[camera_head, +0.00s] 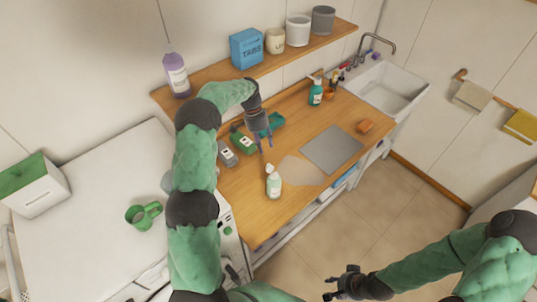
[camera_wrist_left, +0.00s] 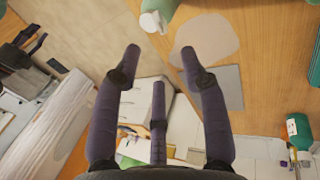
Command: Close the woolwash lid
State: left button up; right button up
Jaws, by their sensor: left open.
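A pale green-white bottle (camera_head: 273,187) with a white cap stands upright on the wooden counter. Its label is too small to read, so I cannot confirm it is the woolwash. In the left wrist view, a green bottle with a white cap (camera_wrist_left: 152,21) shows at the top edge, just beyond my fingertips. Whether its lid is up or down is unclear. My left gripper (camera_head: 265,141) is open and empty, pointing down above the counter behind the bottle; its spread fingers also show in the left wrist view (camera_wrist_left: 160,65). My right gripper (camera_head: 334,287) is low over the floor, with its fingers apart.
A pale round mat (camera_head: 302,170) and a grey board (camera_head: 332,149) lie right of the bottle. Dark and green items (camera_head: 242,142) lie behind it to the left. A teal bottle (camera_head: 316,93) stands near the sink (camera_head: 387,88). A purple bottle (camera_head: 176,75) is on the shelf.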

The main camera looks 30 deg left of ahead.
aim_at(269, 166)
pick_arm(q)
jog(key=p+x, duration=0.2)
jog(key=x, duration=0.8)
jog(key=shift+s+d+f+p, duration=0.15)
jog(key=shift+f+p, duration=0.1)
jog(key=shift+p, duration=0.05)
grip_shut()
